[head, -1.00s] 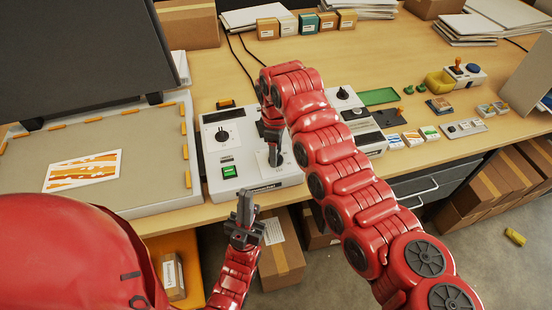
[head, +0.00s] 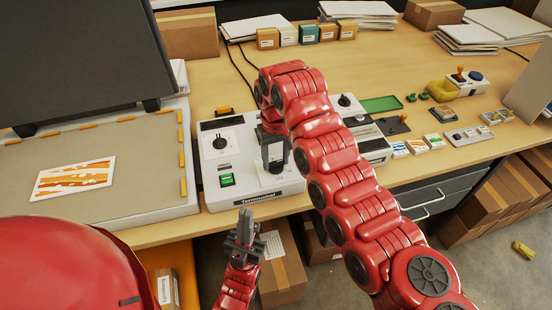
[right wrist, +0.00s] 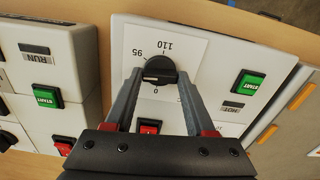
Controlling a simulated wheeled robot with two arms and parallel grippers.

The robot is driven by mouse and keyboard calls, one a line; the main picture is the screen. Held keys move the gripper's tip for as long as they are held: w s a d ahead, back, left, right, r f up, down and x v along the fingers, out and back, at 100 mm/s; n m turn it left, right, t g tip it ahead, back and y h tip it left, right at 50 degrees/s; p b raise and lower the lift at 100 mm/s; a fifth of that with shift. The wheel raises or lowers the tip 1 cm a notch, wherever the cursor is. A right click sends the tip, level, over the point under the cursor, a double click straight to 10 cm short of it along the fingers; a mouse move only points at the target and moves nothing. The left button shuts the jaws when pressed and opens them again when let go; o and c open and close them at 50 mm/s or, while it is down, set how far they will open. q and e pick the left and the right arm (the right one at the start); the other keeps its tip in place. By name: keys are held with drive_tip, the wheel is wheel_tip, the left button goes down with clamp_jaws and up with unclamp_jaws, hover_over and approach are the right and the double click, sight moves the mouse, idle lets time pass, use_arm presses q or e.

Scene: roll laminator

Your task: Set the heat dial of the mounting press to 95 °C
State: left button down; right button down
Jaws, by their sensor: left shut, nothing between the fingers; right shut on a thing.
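The mounting press (head: 240,160) is a white box on the table with a nameplate on its front edge. My right gripper (head: 272,165) is over its front right part. In the right wrist view, the right gripper (right wrist: 160,75) is shut on the black heat dial (right wrist: 158,68), one finger on each side. A pale panel (right wrist: 190,48) around it is printed 110, 95 and 0. A light line lies on the knob's lower left; the exact value cannot be read. My left gripper (head: 244,218) is shut and empty, in front of the table edge.
The press also has a second black dial (head: 220,143), a green start button (head: 227,180) and a red button (right wrist: 150,127). Another white unit (right wrist: 50,70) stands close beside it. A board with a patterned sheet (head: 75,178) lies at left.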

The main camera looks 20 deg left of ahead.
drive_tip(key=m, duration=0.3)
drive_tip(key=shift+w+r+m, duration=0.1)
drive_tip(key=shift+r+m, duration=0.05)
drive_tip(key=shift+m, duration=0.15)
drive_tip(key=shift+m+p, duration=0.5)
drive_tip(key=shift+m, duration=1)
drive_tip(key=shift+c, duration=1.2)
unclamp_jaws()
wheel_tip(320, 180, up, 11)
drive_tip(key=b, duration=0.2)
wheel_tip(320, 180, up, 6)
drive_tip(key=p, duration=0.6)
hover_over(275, 162)
drive_tip(key=shift+d+r, duration=0.15)
drive_tip(key=shift+d, duration=0.05)
